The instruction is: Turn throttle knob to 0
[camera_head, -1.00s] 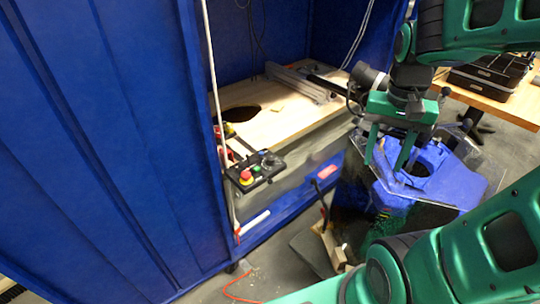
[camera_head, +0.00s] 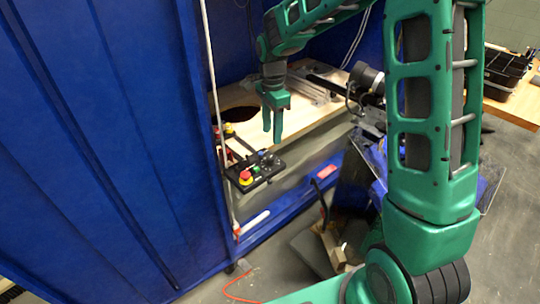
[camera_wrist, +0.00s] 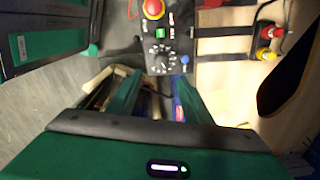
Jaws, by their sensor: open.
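The throttle knob (camera_wrist: 160,60) is a dark round dial ringed by white marks on a black control panel (camera_wrist: 178,20) in the wrist view. Its setting is too small to read. In the head view, the panel (camera_head: 262,178) sits at the front edge of the wooden board, and the knob is small there. My gripper (camera_head: 272,136) points down above the panel's back right end. In the wrist view, my gripper (camera_wrist: 157,84) has its green fingers apart with nothing between them. The knob appears just beyond the fingertips, and I see no contact.
The panel carries a red button (camera_wrist: 153,8), a green button (camera_wrist: 161,33) and a blue knob (camera_wrist: 185,59) close to the dial. Red and yellow connectors (camera_wrist: 267,42) lie on the wooden board (camera_head: 303,118). A blue cabinet wall (camera_head: 110,140) stands at left.

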